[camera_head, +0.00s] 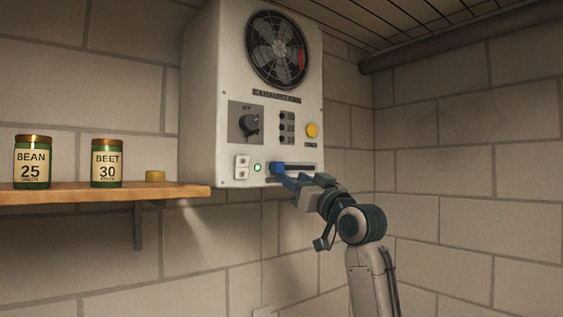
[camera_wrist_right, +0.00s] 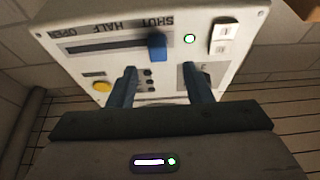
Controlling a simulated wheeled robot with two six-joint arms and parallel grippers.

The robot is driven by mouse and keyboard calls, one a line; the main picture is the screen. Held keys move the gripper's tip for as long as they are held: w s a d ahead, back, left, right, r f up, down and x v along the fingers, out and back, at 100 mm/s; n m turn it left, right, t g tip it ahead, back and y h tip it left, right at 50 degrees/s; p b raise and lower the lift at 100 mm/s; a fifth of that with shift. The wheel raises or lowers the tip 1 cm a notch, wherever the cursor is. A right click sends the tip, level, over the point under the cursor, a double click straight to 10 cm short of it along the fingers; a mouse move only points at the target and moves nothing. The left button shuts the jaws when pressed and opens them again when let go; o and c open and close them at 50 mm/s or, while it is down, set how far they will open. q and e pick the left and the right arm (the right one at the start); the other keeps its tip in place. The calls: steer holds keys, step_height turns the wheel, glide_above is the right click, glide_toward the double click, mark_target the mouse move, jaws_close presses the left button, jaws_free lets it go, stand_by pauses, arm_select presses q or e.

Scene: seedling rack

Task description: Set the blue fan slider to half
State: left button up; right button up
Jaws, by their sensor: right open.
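The blue fan slider (camera_head: 277,168) is a small knob on a dark horizontal slot low on the white control box. It sits at the slot's left end in the head view. In the right wrist view the blue slider (camera_wrist_right: 157,47) is beside the upside-down SHUT label, with HALF and OPEN farther along the slot. My right gripper (camera_head: 289,181) is just in front of the knob and slightly below it. In the right wrist view its blue fingers (camera_wrist_right: 162,80) are apart, with nothing between them; I cannot tell whether they touch the knob. My left gripper is not in view.
The white box (camera_head: 212,100) carries a fan (camera_head: 276,50), a dark dial (camera_head: 248,122), a yellow button (camera_head: 312,130) and white switches (camera_head: 242,166). A wooden shelf (camera_head: 100,194) at left holds a BEAN jar (camera_head: 32,165), a BEET jar (camera_head: 106,165) and a small yellow item (camera_head: 155,176).

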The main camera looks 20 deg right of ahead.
mark_target(281, 168)
steer(key=p+x, duration=0.2)
steer(key=x, duration=0.2)
steer(key=shift+w+d+r, duration=0.1)
steer(key=shift+w+r, duration=0.15)
steer(key=shift+r, duration=0.05)
steer(key=shift+w+r+p, duration=0.1)
steer(key=shift+w+p, duration=0.35)
steer(key=shift+w, duration=0.05)
steer(key=shift+w+a, duration=0.15)
steer(key=shift+a, duration=0.15)
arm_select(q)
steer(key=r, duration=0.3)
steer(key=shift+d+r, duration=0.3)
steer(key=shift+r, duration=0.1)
arm_select(e)
steer(key=shift+c, duration=0.3)
jaws_close()
steer(key=shift+d, duration=0.1)
